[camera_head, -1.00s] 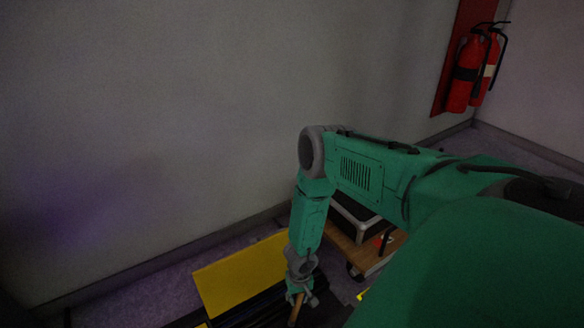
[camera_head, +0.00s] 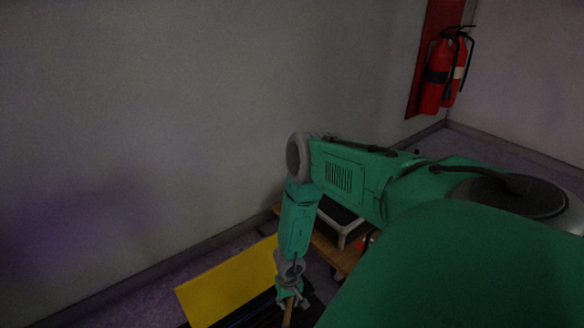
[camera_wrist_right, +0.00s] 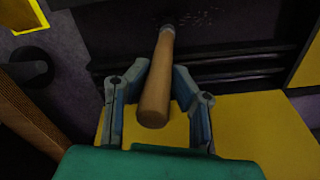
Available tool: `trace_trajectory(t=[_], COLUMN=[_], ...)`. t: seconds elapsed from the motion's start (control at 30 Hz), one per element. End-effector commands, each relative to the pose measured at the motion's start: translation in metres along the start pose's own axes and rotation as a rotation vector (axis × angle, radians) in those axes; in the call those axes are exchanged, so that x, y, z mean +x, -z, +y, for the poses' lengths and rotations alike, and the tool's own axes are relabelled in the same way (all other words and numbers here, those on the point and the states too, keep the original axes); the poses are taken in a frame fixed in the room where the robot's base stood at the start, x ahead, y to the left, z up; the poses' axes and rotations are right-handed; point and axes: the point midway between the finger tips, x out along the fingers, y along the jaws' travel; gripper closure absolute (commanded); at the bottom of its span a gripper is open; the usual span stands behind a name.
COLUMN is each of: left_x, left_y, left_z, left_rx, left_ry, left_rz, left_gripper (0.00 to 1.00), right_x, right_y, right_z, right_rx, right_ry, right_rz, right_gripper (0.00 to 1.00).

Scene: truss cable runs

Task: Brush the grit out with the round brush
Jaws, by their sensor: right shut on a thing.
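My right gripper (camera_head: 288,300) points down over a dark cable ramp beside its yellow lid (camera_head: 228,286). In the right wrist view, the right gripper (camera_wrist_right: 158,84) is shut on the wooden handle of the round brush (camera_wrist_right: 157,88). The handle runs away from me to a pale ferrule; the bristles are hidden or too dark to tell. The brush's far end is over or against the black ramp body (camera_wrist_right: 110,35); contact is unclear. Dark specks, perhaps grit (camera_wrist_right: 196,17), show beside it. The yellow lid (camera_wrist_right: 255,130) also lies under the gripper. My left gripper is out of view.
A wooden dolly (camera_head: 325,251) with a dark, pale-edged case (camera_head: 351,232) stands just beyond my right forearm. The grey wall (camera_head: 150,120) rises close behind the ramp. Red fire extinguishers (camera_head: 440,75) hang at the upper right.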

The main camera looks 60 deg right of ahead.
Motion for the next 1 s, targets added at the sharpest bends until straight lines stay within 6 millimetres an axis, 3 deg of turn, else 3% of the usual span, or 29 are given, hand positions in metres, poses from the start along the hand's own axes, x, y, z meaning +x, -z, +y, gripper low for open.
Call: trace_trajectory(t=[0.73,1.0], left_x=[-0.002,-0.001], left_y=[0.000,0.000], left_z=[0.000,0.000], left_rx=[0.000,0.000], left_ry=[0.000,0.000], left_rz=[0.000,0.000], left_gripper=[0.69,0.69], right_x=[0.003,0.002], right_y=[-0.022,-0.024], right_z=[-0.048,-0.055], right_rx=[-0.003,-0.001], right_ry=[0.002,0.002], right_rz=[-0.010,-0.007], right_gripper=[1.00,1.00])
